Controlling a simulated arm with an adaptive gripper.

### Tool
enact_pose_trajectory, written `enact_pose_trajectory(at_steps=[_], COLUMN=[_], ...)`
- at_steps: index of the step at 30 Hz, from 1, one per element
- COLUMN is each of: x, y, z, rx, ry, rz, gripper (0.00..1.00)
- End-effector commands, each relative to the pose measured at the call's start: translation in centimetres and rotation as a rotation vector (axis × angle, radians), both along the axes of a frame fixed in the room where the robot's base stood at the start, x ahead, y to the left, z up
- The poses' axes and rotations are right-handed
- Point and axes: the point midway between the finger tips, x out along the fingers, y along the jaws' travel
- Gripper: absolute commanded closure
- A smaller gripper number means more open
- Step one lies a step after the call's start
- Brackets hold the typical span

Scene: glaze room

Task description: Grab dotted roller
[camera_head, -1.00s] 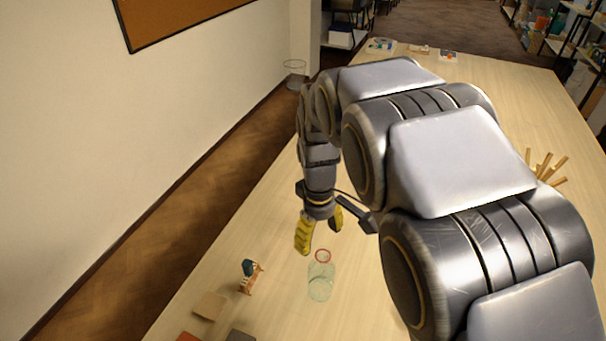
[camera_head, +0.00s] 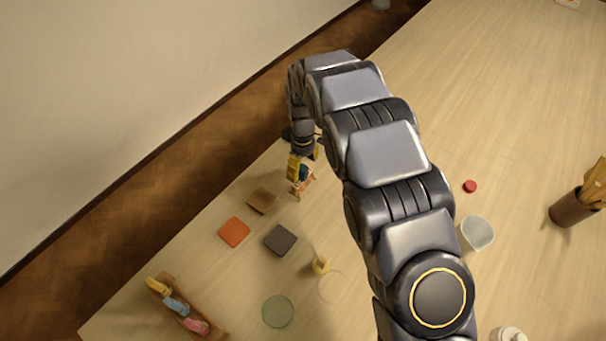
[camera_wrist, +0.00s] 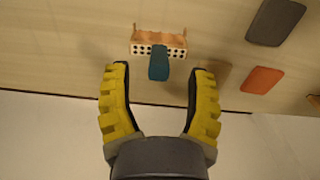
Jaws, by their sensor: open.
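A piece with a blue handle (camera_wrist: 159,66) and a white, black-dotted band (camera_wrist: 142,49), which looks like the dotted roller, sits at a scalloped wooden rest (camera_wrist: 172,39) in the wrist view. In the head view its orange-brown part (camera_head: 304,187) shows on the table near the left edge. My gripper (camera_wrist: 159,69) is open, its yellow fingers apart on either side of the blue handle's end in the picture. No contact is visible. In the head view my gripper (camera_head: 302,168) is right at the piece and partly covers it.
A brown tile (camera_head: 262,201), an orange tile (camera_head: 234,232) and a dark grey tile (camera_head: 280,240) lie close by. A wooden rack (camera_head: 206,327) holds yellow, blue and pink pieces. A clear cup (camera_head: 477,233) and a brown pot (camera_head: 572,208) stand right of my arm.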

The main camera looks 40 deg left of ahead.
Motion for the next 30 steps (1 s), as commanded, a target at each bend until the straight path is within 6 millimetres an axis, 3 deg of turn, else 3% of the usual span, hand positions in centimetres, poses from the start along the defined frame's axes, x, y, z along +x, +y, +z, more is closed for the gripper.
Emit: enact_pose_trajectory(at_steps=[4, 11, 12, 15, 16, 30], x=[0.1, 0.1, 0.1, 0.1, 0.1, 0.1], y=[0.0, 0.0, 0.0, 0.0, 0.0, -0.1], z=[-2.0, -2.2, -2.2, -2.2, -2.2, -2.3], rx=[0.001, 0.002, 0.002, 0.002, 0.002, -0.001], ry=[-0.002, -0.003, -0.003, -0.003, -0.003, -0.001], rz=[0.0, -0.001, -0.001, -0.001, -0.001, -0.001], gripper=[0.45, 0.45, 0.53, 0.95, 1.0, 1.0])
